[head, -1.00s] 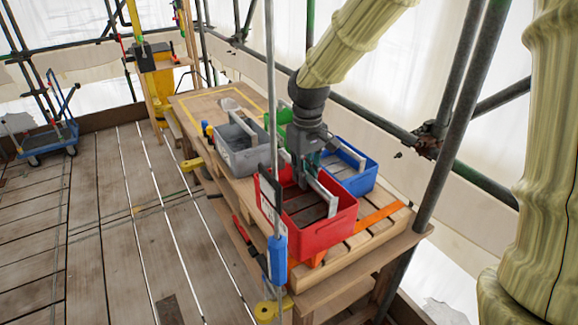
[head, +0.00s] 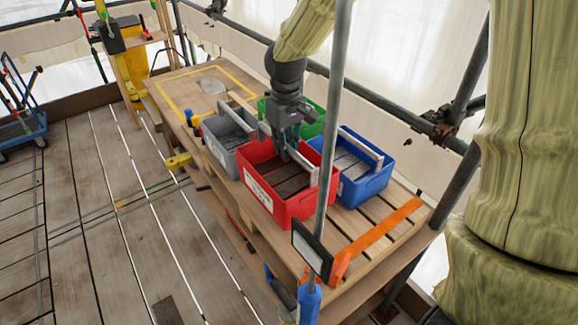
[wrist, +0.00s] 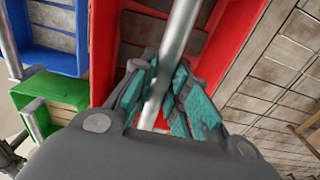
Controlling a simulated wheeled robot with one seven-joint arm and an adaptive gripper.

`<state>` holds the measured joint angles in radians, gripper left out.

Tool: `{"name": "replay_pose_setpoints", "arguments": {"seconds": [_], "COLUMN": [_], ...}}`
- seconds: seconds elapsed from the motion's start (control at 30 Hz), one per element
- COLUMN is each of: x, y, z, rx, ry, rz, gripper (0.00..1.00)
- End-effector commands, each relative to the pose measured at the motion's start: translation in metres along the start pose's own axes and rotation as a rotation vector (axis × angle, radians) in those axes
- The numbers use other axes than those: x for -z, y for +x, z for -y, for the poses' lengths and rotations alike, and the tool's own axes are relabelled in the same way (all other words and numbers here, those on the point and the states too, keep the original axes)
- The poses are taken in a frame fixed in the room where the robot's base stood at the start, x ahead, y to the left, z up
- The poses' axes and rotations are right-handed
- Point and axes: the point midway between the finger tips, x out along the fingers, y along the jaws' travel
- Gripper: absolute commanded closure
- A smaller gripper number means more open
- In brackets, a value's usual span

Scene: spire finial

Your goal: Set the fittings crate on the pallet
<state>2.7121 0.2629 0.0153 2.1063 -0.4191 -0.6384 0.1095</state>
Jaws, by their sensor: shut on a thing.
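A red crate (head: 262,190) with a pale label on its side and a grey bar handle is in the middle of the head view. I take it to be the fittings crate, but its label is too small to read. My gripper (head: 286,143) is shut on its handle. In the wrist view my gripper (wrist: 158,82) closes around the grey bar, with the red crate (wrist: 243,40) below. The slatted wooden pallet (head: 375,222) lies on the bench under the crates. I cannot tell whether the red crate touches it.
Close around it are a blue crate (head: 368,187), a green crate (head: 310,122) and a grey crate (head: 226,155). An orange strip (head: 385,235) crosses the pallet's near end, where slats are bare. A scaffold pole (head: 333,120) stands in front. A yellow outlined area (head: 180,88) is behind.

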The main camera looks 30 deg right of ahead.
Motion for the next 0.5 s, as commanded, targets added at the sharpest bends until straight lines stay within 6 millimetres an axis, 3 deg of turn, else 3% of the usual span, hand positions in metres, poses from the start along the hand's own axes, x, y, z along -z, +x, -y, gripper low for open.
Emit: {"name": "replay_pose_setpoints", "arguments": {"seconds": [0.2,0.5], "x": [0.0,0.001], "y": [0.024,0.036], "z": [0.0,0.002], "rx": [0.0,0.0], "ry": [0.0,-0.003], "rz": [0.001,0.0], "gripper": [1.0,1.0]}}
